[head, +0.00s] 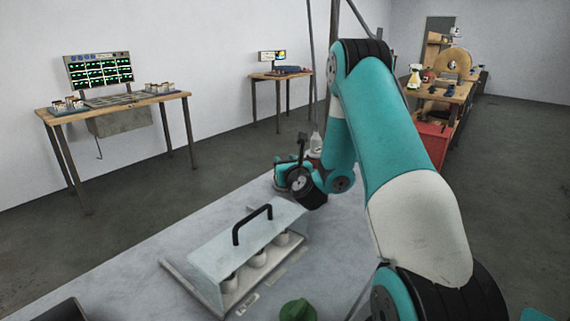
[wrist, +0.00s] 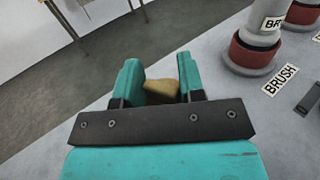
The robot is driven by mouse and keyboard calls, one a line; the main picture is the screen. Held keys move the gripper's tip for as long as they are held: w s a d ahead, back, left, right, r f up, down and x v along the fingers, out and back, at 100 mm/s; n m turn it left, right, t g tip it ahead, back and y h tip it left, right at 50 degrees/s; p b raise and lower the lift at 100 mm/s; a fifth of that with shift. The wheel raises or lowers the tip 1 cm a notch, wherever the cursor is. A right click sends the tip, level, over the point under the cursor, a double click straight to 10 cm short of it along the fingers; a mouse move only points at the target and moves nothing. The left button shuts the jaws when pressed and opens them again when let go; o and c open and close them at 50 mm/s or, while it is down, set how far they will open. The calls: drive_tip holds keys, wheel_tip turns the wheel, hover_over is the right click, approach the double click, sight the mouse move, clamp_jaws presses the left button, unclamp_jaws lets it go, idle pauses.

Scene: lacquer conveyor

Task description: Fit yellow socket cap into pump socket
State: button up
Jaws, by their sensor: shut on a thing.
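My gripper (wrist: 162,88) has its two teal fingers closed around a small tan-yellow piece in the wrist view, which looks like the yellow socket cap (wrist: 161,92). The piece is held over or near the edge of the grey table, and its lower part is hidden by the gripper. In the head view my gripper (head: 283,172) is at the far end of the table, partly hidden by my arm, and the held piece cannot be made out. I cannot identify the pump socket in either view.
Grey cylinders on red-brown bases, one labelled BRUSH (wrist: 257,45), stand right of my gripper. A covered rack (head: 228,262) with a black handle and white cups occupies the near table (head: 130,270). A green knob-like thing (head: 298,310) is at the front.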

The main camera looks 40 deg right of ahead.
drive_tip(key=shift+f, duration=0.3)
drive_tip(key=o, duration=1.2)
drive_tip(key=shift+f, duration=0.1)
drive_tip(key=shift+f, duration=0.1)
